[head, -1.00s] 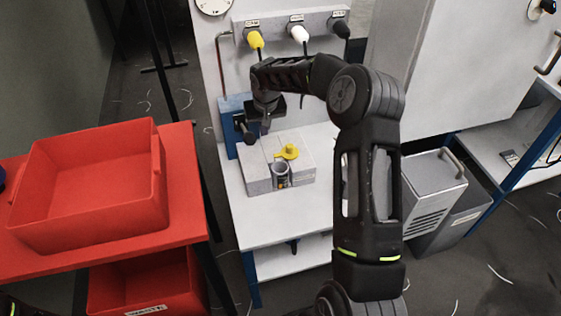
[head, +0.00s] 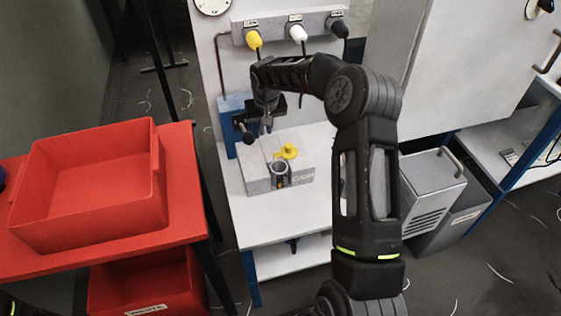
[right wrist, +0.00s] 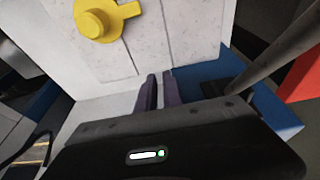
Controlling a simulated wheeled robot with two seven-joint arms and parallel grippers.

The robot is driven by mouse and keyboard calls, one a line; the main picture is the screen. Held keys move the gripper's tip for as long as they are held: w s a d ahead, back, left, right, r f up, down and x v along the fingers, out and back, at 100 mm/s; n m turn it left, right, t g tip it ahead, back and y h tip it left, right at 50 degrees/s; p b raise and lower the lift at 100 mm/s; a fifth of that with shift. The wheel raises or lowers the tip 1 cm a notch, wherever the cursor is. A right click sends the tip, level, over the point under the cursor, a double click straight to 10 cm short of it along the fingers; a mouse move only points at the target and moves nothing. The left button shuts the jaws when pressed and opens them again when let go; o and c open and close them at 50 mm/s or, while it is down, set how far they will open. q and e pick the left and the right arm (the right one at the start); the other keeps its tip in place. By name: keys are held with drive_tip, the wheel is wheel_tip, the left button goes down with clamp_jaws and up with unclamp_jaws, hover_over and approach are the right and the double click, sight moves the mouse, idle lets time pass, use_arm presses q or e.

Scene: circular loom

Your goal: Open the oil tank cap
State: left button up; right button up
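The yellow oil tank cap (head: 287,151) sits on top of the light grey block-shaped tank (head: 300,171) on the white table. It has a round knob and a side tab, and also shows in the right wrist view (right wrist: 98,17). My right gripper (head: 266,130) hangs just behind and left of the cap, above the back of the tank and apart from the cap. In the right wrist view its two fingers (right wrist: 160,82) stand a narrow gap apart with nothing between them. My left gripper is out of view.
A metal cup-like cylinder (head: 280,172) stands at the tank's front. A blue fixture (head: 230,122) with a dark knob is close left of my right gripper. A red bin (head: 90,190) stands on the red table at left. The white table's front (head: 285,215) is clear.

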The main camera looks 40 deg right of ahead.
drive_tip(key=shift+w+a+r, duration=0.45)
drive_tip(key=shift+w+r, duration=0.05)
drive_tip(key=shift+w, duration=0.3)
drive_tip(key=shift+c, duration=0.3)
drive_tip(key=shift+o, duration=0.7)
drive_tip(key=shift+s+a+r, duration=0.25)
drive_tip(key=shift+s+r, duration=0.25)
drive_tip(key=shift+s, duration=0.1)
drive_tip(key=shift+o, duration=1.4)
drive_tip(key=s, duration=0.1)
drive_tip(key=s+a+r, duration=0.1)
drive_tip(key=s+r, duration=0.1)
drive_tip(key=shift+s+a+r, duration=0.15)
drive_tip(key=shift+s+a, duration=0.1)
drive_tip(key=shift+a, duration=0.05)
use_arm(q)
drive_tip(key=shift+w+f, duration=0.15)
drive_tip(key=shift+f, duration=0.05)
use_arm(e)
drive_tip(key=shift+s+d, duration=0.2)
drive_tip(key=shift+s, duration=0.2)
drive_tip(key=shift+d, duration=0.1)
